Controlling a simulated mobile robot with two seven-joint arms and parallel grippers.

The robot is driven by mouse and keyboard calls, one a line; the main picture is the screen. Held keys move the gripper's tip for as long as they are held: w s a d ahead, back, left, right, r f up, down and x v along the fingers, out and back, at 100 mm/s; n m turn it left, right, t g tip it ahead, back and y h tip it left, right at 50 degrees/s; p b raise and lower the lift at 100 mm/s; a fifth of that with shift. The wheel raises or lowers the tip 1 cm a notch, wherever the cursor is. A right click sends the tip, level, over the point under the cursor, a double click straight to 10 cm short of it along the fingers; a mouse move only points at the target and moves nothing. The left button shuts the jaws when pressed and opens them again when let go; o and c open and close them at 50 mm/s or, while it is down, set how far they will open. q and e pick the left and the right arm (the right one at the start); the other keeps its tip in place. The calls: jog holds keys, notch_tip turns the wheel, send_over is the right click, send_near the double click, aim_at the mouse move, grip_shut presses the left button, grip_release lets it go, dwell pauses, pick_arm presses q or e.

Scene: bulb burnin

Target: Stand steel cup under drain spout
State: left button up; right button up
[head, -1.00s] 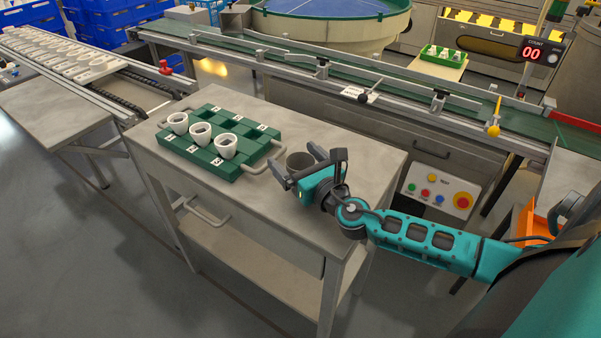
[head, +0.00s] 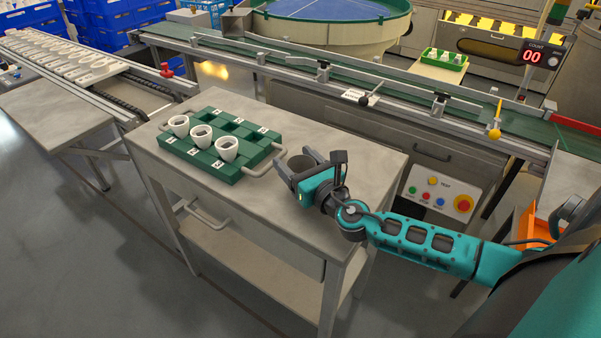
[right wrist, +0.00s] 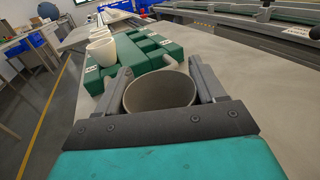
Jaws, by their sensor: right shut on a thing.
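The steel cup (head: 300,163) is a plain grey, open-topped cup at the right part of the steel table, beside the green tray's handle. My right gripper (head: 296,170) is shut on it, with one finger on each side. In the right wrist view the cup (right wrist: 160,91) is upright and looks empty, between the two fingers of the gripper (right wrist: 160,85). I cannot tell whether its base touches the table. My left gripper is not in view. I cannot make out a drain spout for certain.
A green tray (head: 238,172) with several pockets and white cups (head: 201,136) stands on the steel table (head: 330,140). A conveyor (head: 400,85) with rails runs behind. A button panel (head: 440,195) is right of the table. The table's right back part is clear.

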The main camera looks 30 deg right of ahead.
jog(key=shift+r+p, duration=0.3)
jog(key=shift+r, duration=0.2)
notch_tip(320, 180, up, 19)
jog(key=p, duration=0.9)
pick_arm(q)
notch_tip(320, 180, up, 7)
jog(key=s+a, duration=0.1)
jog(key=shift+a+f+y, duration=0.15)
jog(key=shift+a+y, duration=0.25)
pick_arm(e)
jog(key=s+a+f, duration=0.3)
jog(key=s+a, duration=0.6)
jog(key=a, duration=0.2)
jog(key=shift+s+a+f, duration=0.15)
jog(key=shift+a+f, duration=0.2)
jog(key=shift+f, duration=0.05)
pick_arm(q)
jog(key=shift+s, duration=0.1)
